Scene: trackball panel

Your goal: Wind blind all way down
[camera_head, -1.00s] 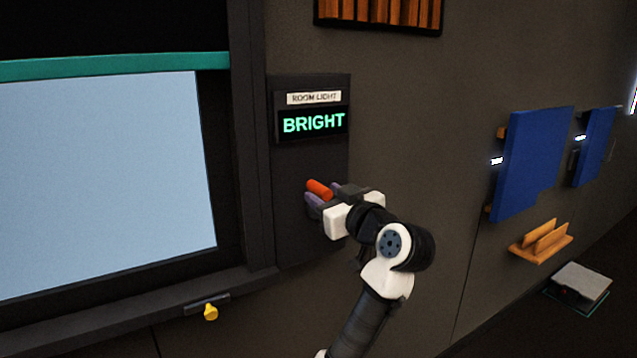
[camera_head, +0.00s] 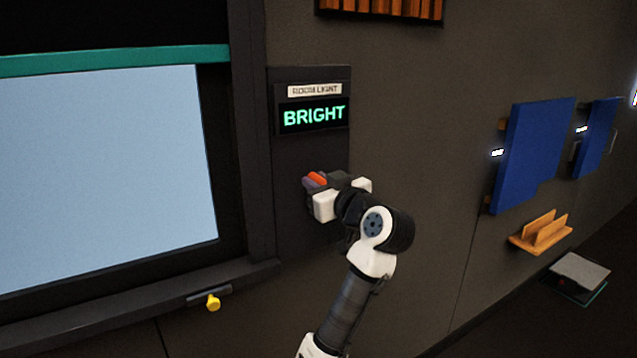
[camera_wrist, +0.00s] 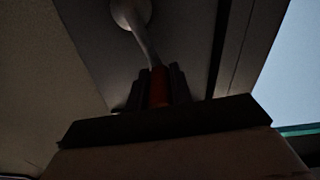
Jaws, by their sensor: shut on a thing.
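The blind (camera_head: 105,24) is a dark panel with a teal bottom bar (camera_head: 110,60) across the upper window. Bright pale blue pane (camera_head: 100,170) shows below the bar. My gripper (camera_head: 315,181) is shut on an orange-red crank handle at the dark wall panel beside the window. In the wrist view the crank handle (camera_wrist: 160,88) stands between the two dark fingers, and a grey crank arm (camera_wrist: 143,45) runs from it to a round hub (camera_wrist: 131,12). My gripper hides most of the crank in the head view.
A display (camera_head: 314,115) above the crank reads BRIGHT, under a ROOM LIGHT label (camera_head: 314,90). A yellow knob (camera_head: 213,302) sits below the window ledge. Blue panels (camera_head: 535,155) and a wooden holder (camera_head: 541,232) are on the wall to the right.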

